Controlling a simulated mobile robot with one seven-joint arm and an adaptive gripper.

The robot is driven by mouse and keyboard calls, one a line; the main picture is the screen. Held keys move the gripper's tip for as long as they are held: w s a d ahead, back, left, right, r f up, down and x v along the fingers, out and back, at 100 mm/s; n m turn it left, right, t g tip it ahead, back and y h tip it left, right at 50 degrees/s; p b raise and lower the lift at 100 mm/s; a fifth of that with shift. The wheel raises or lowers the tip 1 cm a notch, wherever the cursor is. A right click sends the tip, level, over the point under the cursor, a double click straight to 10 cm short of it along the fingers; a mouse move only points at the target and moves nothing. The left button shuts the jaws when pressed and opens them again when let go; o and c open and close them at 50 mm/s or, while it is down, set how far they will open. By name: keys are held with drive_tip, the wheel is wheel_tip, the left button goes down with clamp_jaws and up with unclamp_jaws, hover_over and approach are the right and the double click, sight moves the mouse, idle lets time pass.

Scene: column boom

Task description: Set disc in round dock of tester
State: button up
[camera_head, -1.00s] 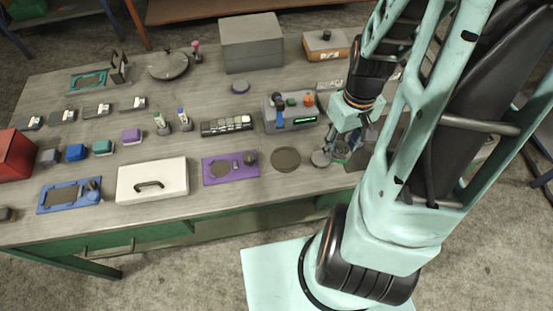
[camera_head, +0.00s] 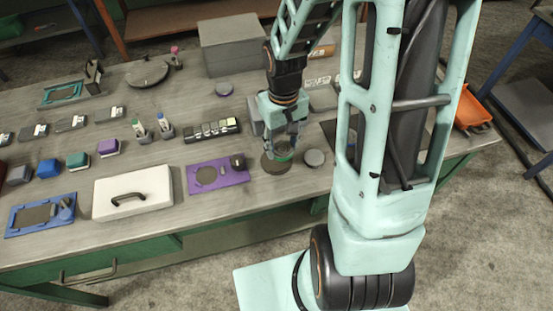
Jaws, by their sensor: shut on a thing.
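My gripper (camera_head: 283,142) is shut on a small disc (camera_head: 283,155) with a green edge, mostly hidden by the fingers. It is above or at the dark round mat (camera_head: 270,168); the gap below cannot be judged. The purple tester (camera_head: 233,179) lies on the bench just left of the gripper. The dock looks empty.
A grey round piece (camera_head: 314,158) lies right of the gripper. A white case (camera_head: 132,191) with a black handle and a blue plate device (camera_head: 40,214) lie farther left. Bare bench lies in front of the tester.

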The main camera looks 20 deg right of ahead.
sight(276, 154)
drive_tip(key=shift+w+a+f+b, duration=0.25)
drive_tip(key=shift+a+f+b, duration=0.05)
drive_tip(key=shift+f, duration=0.15)
drive_tip(key=shift+w+a+f+b, duration=0.2)
drive_tip(key=shift+a+f+b, duration=0.1)
drive_tip(key=shift+f, duration=0.15)
drive_tip(key=shift+w+f+b, duration=0.1)
drive_tip(key=shift+f+b, duration=1.1)
drive_tip(key=shift+f, duration=0.3)
drive_tip(key=shift+f, duration=0.2)
drive_tip(key=o, duration=1.6)
drive_tip(key=shift+r, duration=0.1)
wheel_tip(276, 154, up, 12)
drive_tip(key=shift+r+p, duration=0.1)
drive_tip(key=shift+p, duration=0.4)
